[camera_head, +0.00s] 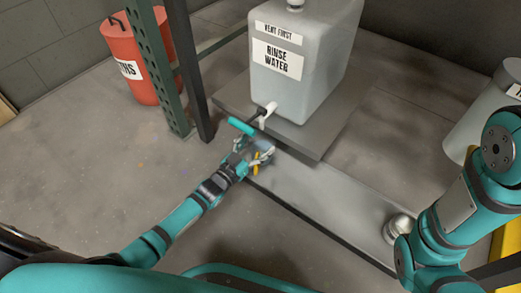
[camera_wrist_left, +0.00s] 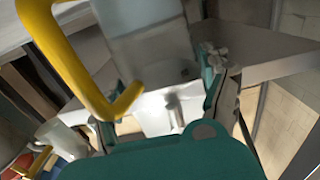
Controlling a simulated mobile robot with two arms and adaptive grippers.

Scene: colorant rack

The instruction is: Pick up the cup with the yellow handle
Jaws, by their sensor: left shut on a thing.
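The cup (camera_head: 265,146) is see-through, with a yellow handle (camera_head: 256,163). My left gripper (camera_head: 262,153) is shut on the cup, at the near edge of the low grey platform and just below the tap of the rinse water jug. In the left wrist view the yellow handle (camera_wrist_left: 68,60) is large at upper left, and the clear cup wall shows between the fingers. Whether the cup touches the platform I cannot tell. My right arm shows at the right of the head view, but its gripper is not in view.
The rinse water jug (camera_head: 297,72) stands on a raised grey slab with its white tap (camera_head: 268,110) towards me. A round metal object (camera_head: 399,228) stands on the platform by my right arm. Green rack posts (camera_head: 155,65) and a red drum (camera_head: 133,62) are at left.

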